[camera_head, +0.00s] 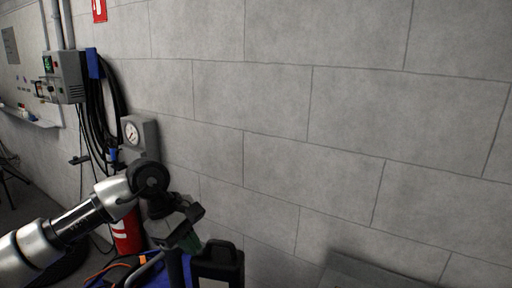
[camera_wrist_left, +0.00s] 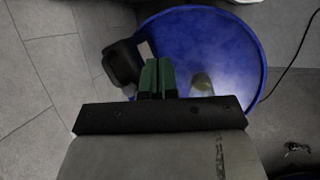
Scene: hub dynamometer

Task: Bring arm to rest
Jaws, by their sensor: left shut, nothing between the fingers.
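My left arm comes in from the lower left in the head view and bends down at the wrist. My left gripper (camera_head: 190,245) hangs at the lower middle-left, in front of the wall, partly hidden by its own wrist. In the left wrist view its two green-faced fingers (camera_wrist_left: 158,75) are together, with nothing seen between them. Below them is a round blue surface (camera_wrist_left: 235,35), apart from the fingers as far as I can tell. My right gripper is in neither view.
A black container (camera_head: 218,262) stands close to the gripper. A red cylinder (camera_head: 126,236) is behind the arm. A gauge box (camera_head: 147,133), hanging hoses (camera_head: 117,85) and a grey control box (camera_head: 66,77) are on the wall. The wall (camera_head: 340,130) at right is bare.

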